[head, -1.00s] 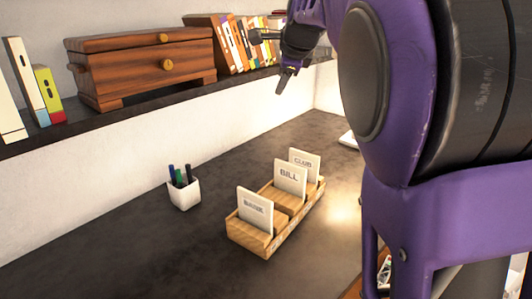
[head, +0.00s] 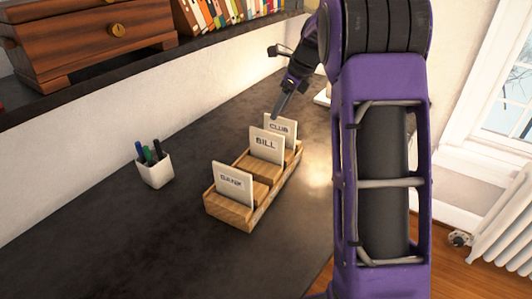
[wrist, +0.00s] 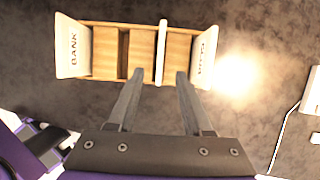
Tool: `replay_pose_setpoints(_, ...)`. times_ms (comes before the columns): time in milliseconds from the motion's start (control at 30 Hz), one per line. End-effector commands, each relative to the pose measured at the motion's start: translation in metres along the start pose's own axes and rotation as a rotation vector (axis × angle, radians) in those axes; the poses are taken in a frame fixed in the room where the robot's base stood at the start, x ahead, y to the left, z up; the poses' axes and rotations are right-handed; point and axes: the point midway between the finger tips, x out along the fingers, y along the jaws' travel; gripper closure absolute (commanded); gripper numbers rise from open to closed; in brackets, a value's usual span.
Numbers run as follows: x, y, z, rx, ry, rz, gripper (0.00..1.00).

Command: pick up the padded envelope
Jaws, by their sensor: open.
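I cannot make out a padded envelope in either view. A wooden sorter (head: 230,212) stands on the dark desk, and it also shows in the wrist view (wrist: 104,76). It holds upright white cards: BANK (head: 232,186) at the near end, BILL (head: 266,146) further back and CLUB (head: 281,126) at the far end. The compartments between the cards look empty. My gripper (head: 277,114) hangs above the far end of the sorter. In the wrist view my gripper (wrist: 160,72) has its fingers apart with nothing between them, its tips overlapping the sorter's near edge in the picture.
A white pen cup (head: 155,172) stands left of the sorter. A shelf (head: 80,95) above the desk carries a wooden chest (head: 90,45) and books (head: 235,12). A white object (wrist: 312,92) lies at the wrist view's right edge. The front-left desk is clear.

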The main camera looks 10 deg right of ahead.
Motion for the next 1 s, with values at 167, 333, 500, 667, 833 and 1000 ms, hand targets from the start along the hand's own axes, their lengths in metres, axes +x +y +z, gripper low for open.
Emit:
replay_pose_setpoints(167,0.044,0.001,-0.001,0.000,0.002,0.003,0.50)
replay_pose_setpoints(333,0.074,0.000,0.000,-0.001,0.001,0.001,0.50)
replay_pose_setpoints(500,0.086,0.000,0.000,-0.001,0.001,0.000,0.50)
replay_pose_setpoints(667,0.095,0.000,0.001,-0.001,0.001,-0.001,0.50)
replay_pose_setpoints(833,0.120,0.000,0.002,-0.001,0.002,0.001,0.50)
replay_pose_setpoints(1000,0.139,-0.001,0.003,-0.001,0.001,-0.002,0.50)
